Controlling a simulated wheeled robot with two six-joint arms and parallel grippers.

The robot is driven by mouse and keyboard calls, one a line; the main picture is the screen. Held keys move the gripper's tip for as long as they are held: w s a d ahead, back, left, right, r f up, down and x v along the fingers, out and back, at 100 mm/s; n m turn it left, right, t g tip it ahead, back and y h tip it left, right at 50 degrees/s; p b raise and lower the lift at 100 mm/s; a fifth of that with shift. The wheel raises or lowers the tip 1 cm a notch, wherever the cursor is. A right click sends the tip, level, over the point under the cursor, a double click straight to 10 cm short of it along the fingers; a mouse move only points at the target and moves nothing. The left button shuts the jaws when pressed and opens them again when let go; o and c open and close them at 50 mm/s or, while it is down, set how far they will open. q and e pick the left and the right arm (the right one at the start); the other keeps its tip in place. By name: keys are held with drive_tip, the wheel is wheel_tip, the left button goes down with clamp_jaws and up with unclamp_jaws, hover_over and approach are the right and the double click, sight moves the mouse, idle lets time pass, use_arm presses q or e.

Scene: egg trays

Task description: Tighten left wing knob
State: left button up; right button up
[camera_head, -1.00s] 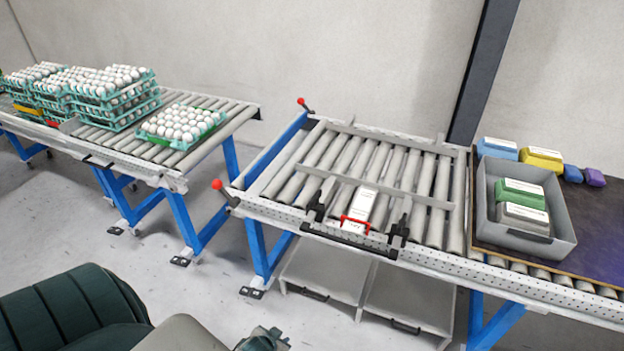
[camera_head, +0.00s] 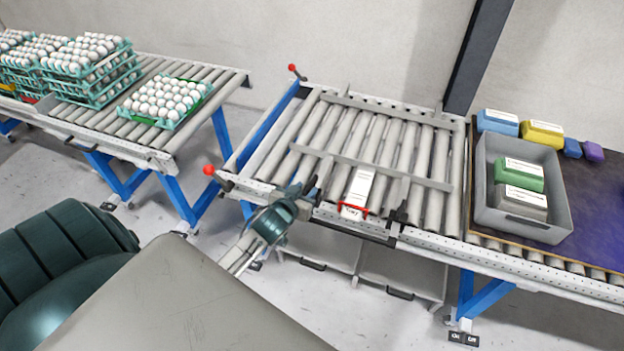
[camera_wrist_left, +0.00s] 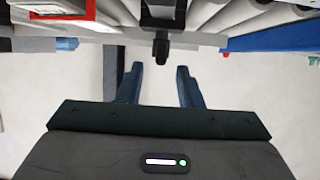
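The left wing knob shows in the left wrist view as a small black piece (camera_wrist_left: 161,48) under the conveyor's front edge, centred just beyond the fingertips. In the head view my left gripper (camera_head: 297,190) is at the front rail and largely covers that knob and its black bracket. In the left wrist view the gripper (camera_wrist_left: 159,70) has its two fingers apart with nothing between them. The knob looks in line with the gap, and I cannot tell whether they touch. The matching right bracket with its black knob (camera_head: 397,218) is clear. My right gripper is out of view.
A grey bin (camera_head: 566,205) with packs stands at the right. Egg trays (camera_head: 182,119) sit on the left conveyor. Drawers (camera_head: 400,272) are below the front rail.

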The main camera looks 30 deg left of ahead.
sight(310, 186)
use_arm(q)
drive_tip(key=shift+p+x, duration=0.6)
drive_tip(key=shift+x, duration=2.2)
clamp_jaws()
